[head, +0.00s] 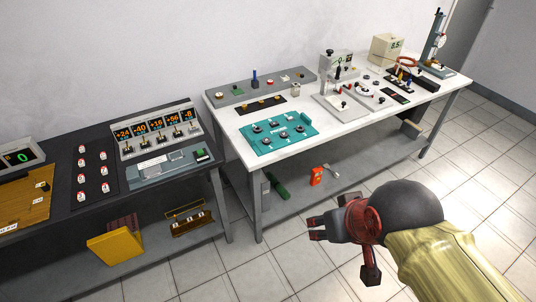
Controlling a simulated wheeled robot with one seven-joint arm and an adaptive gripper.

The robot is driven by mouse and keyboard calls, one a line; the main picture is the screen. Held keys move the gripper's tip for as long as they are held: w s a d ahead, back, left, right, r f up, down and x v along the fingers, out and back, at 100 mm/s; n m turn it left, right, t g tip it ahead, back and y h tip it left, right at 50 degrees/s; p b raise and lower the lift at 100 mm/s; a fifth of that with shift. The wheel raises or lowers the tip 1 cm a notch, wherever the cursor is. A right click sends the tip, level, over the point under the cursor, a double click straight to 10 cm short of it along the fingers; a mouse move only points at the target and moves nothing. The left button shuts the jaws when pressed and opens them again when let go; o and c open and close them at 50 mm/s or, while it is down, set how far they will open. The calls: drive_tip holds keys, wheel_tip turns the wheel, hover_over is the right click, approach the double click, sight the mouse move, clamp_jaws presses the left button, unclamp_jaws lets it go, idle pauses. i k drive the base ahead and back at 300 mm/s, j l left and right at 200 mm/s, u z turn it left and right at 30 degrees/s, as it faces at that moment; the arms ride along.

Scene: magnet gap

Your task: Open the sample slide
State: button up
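My gripper (315,229) hangs in front of the white table, over the tiled floor, with its dark fingers pointing left. The fingers look parted with nothing between them. It is well apart from everything on the table. I cannot tell for sure which part is the sample slide. A grey apparatus (335,101) with an upright block and a pale base stands at the middle back of the white table (308,157). A low plate (368,96) with round parts and dark knobs lies to its right. Their details are too small to read.
A teal tray (293,147) with several round parts lies at the table's front. A grey rack (235,98) stands behind it. A tall stand (433,45) and beige box (386,48) stand at the far right. A dark bench (105,205) with displays (155,132) is at left.

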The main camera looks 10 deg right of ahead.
sight(414, 73)
drive_tip(key=i+l+u, duration=0.1)
drive_tip(key=i+l, duration=0.2)
drive_tip(key=i+z, duration=0.1)
drive_tip(key=z, duration=1.25)
drive_tip(key=i+l, duration=0.15)
drive_tip(key=i, duration=0.5)
drive_tip(key=i+l, duration=0.2)
drive_tip(key=i, duration=0.45)
drive_tip(key=i+l, duration=0.15)
drive_tip(key=i, duration=0.55)
drive_tip(key=i+l, duration=0.15)
drive_tip(key=i, duration=0.5)
drive_tip(key=i+l, duration=0.2)
drive_tip(key=i, duration=0.45)
